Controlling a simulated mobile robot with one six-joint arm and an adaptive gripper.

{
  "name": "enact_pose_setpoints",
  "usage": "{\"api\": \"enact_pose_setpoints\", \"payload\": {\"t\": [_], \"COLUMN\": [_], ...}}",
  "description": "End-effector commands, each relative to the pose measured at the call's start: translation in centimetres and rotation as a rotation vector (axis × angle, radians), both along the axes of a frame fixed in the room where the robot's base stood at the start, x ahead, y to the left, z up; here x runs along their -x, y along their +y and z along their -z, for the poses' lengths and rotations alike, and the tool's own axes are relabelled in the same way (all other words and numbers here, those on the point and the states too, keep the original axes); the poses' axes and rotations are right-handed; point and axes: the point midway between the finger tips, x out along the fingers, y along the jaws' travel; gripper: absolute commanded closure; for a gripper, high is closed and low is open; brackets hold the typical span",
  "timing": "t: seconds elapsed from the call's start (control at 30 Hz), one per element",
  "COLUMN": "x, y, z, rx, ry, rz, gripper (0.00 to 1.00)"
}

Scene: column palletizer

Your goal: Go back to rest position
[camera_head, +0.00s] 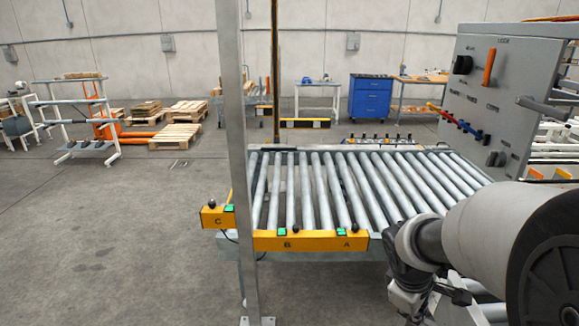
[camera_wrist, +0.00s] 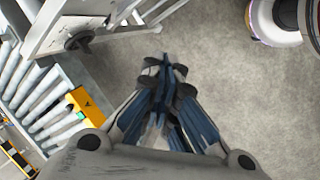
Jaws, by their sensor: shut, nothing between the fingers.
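My gripper (camera_wrist: 165,75) shows in the wrist view with its dark fingers together, and nothing is between them. It hangs over bare grey floor, beside the roller conveyor. In the head view my arm reaches in from the right edge, in front of the conveyor's near right corner. The fingertips are not clear in that view. The roller conveyor (camera_head: 330,190) has bare metal rollers and a yellow front rail with green-marked buttons labelled A, B and C. The yellow rail's end also shows at the left of the wrist view (camera_wrist: 85,102).
A grey control panel (camera_head: 495,90) with knobs and an orange handle stands at the right, close to my arm. A metal post (camera_head: 238,150) rises at the conveyor's left. Wooden pallets (camera_head: 180,112) and a blue cabinet (camera_head: 370,97) stand far back.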

Motion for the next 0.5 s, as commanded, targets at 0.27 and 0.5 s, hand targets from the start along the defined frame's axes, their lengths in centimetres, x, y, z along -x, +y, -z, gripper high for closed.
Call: {"api": "enact_pose_setpoints", "payload": {"t": [0.27,0.5], "x": [8.5,15.3], "y": [5.6,9.8], "z": [-8.0,-10.2], "rx": [-0.191,-0.388], "ry": [-0.203,-0.301], "rz": [0.337,0.559], "gripper": [1.0,1.0]}}
